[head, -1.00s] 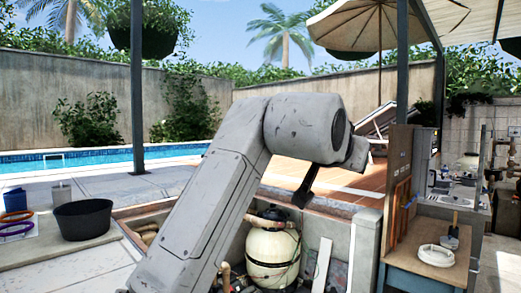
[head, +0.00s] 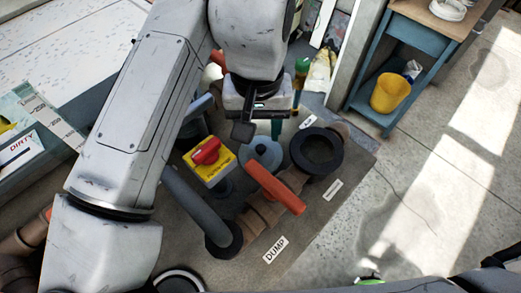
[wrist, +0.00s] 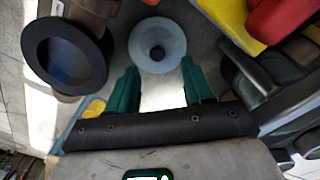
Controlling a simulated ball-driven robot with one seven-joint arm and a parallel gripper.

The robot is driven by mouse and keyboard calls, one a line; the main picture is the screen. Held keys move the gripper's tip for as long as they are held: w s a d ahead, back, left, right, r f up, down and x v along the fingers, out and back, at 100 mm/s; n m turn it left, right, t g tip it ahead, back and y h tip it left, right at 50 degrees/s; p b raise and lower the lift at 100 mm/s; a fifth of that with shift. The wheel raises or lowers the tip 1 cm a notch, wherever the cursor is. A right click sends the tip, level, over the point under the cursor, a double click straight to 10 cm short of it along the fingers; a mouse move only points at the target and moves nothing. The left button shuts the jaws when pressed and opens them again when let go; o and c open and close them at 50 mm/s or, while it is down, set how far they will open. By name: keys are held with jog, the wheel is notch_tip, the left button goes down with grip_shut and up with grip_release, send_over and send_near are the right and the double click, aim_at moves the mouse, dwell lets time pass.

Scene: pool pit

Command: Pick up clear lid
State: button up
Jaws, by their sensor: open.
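The likely clear lid (head: 262,150) is a pale blue-grey, round piece lying among the pump and pipe parts in the head view. In the wrist view the lid (wrist: 172,38) is a pale disc with a dark round centre, at the top middle. My gripper (wrist: 160,75) is open, its two green fingers spread apart with nothing visible between them. The lid lies beyond the fingertips, roughly in line with the gap. In the head view my arm and wrist hang over the lid's far side and hide much of the fingers.
A yellow block with a red handle (head: 207,152) stands left of the lid. A thick black ring (head: 316,151) lies right, and an orange-red handle (head: 275,187) lies in front. Brown pipes crowd the area. A blue bench (head: 408,45) with a yellow bucket (head: 390,93) stands back right; the floor beside it is clear.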

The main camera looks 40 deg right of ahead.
aim_at(260, 147)
jog(key=shift+d+f, duration=0.15)
jog(key=shift+f, duration=1.3)
jog(key=shift+d+f, duration=0.1)
jog(key=shift+f, duration=1.3)
jog(key=shift+c, duration=0.5)
grip_shut()
